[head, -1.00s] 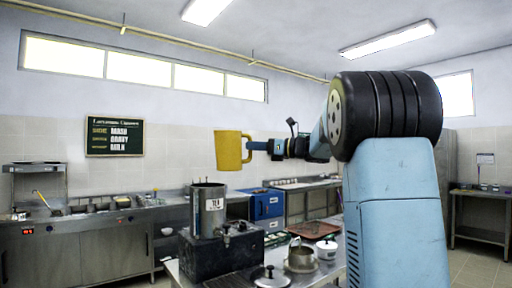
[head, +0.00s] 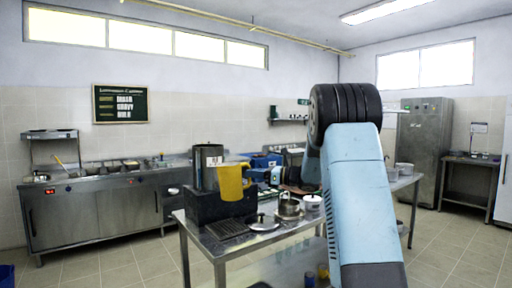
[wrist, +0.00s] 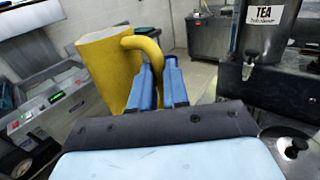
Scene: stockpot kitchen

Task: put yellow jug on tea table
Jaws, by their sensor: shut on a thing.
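The yellow jug (head: 231,183) hangs upright in the head view, its picture overlapping the urn and the dark block under it. My gripper (head: 254,174) is at its right side, by the handle. In the wrist view the jug (wrist: 106,72) is at upper left, and the blue fingers of my gripper (wrist: 160,78) are shut on its handle. The steel table (head: 213,247), which carries an urn labelled TEA (wrist: 263,30), stands below. I cannot tell the jug's exact height above it or its distance from the urn.
The urn (head: 206,160) stands on a dark block (head: 203,208) at the table's left. A steel counter (head: 95,212) lines the back wall.

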